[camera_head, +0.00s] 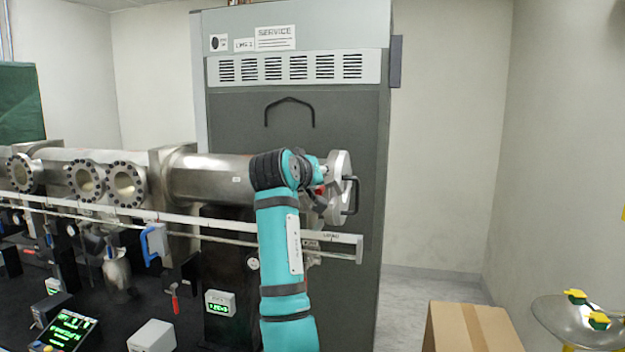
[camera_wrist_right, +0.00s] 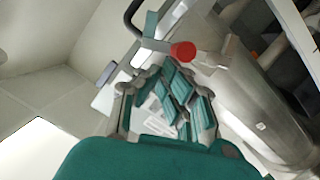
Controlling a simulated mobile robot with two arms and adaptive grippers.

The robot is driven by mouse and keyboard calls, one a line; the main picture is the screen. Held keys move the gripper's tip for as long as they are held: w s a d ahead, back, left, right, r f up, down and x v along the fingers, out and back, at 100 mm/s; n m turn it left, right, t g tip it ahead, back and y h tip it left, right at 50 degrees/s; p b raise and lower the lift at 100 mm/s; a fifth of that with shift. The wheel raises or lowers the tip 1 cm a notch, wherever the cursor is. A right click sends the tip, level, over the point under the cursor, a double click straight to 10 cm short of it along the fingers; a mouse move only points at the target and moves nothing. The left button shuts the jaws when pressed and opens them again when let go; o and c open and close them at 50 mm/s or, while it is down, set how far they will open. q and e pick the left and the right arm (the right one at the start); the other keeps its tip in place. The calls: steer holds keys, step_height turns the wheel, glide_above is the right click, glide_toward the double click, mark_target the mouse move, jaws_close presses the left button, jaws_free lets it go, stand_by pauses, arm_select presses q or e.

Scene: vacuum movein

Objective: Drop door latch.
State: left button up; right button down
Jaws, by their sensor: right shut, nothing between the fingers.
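The round steel door (camera_head: 342,172) closes the right end of the horizontal vacuum tube (camera_head: 212,180). Its dark bar handle (camera_head: 352,196) faces right, and the handle also shows in the wrist view (camera_wrist_right: 133,22). A red knob (camera_wrist_right: 183,51), which looks like the end of the door latch, lies just beyond my right fingertips. A small red bit of it (camera_head: 320,190) shows in the head view beside my wrist. My right gripper (camera_wrist_right: 163,78) is shut and empty close to the knob; I cannot tell whether it touches. My arm partly hides the latch. My left gripper is not in view.
A tall grey service cabinet (camera_head: 235,110) stands behind the tube. A rail (camera_head: 200,224) runs below the tube, with instruments on the dark bench. A cardboard box (camera_head: 470,328) and a metal dish (camera_head: 580,320) stand at lower right. Open space lies right of the door.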

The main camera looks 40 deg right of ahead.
mark_target(329, 184)
steer(key=s+f+m+b, duration=0.1)
steer(key=m, duration=0.1)
steer(key=d+f+m+t+y+b, duration=0.1)
steer(key=m, duration=0.1)
steer(key=shift+s+d+b, duration=0.2)
steer(key=shift+s+b, duration=0.15)
steer(key=shift+b, duration=0.05)
steer(key=shift+s+d+f+m+t+b, duration=0.15)
steer(key=shift+f+m+t+b, duration=0.25)
steer(key=shift+m, duration=0.3)
steer(key=shift+f+y, duration=0.3)
steer(key=shift+r, duration=0.1)
